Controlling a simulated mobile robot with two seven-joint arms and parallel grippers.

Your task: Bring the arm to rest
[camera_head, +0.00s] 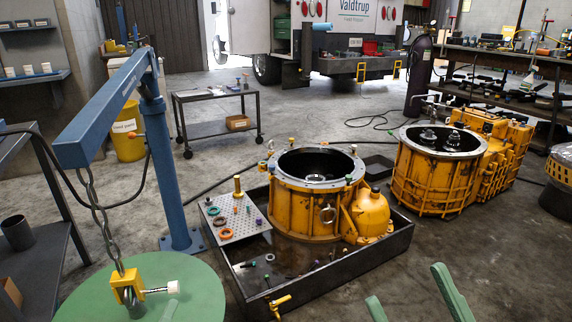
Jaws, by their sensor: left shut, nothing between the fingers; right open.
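Two green bars with rounded ends rise from the bottom edge, a short one (376,309) and a longer one (452,293).
A blue crane (107,103) hangs a chain (97,212) with a yellow shackle (125,285) over a green disc (85,303). An open yellow housing (300,215) stands in a dark tray (385,250); another (420,185) stands right. Floor is free at lower right.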

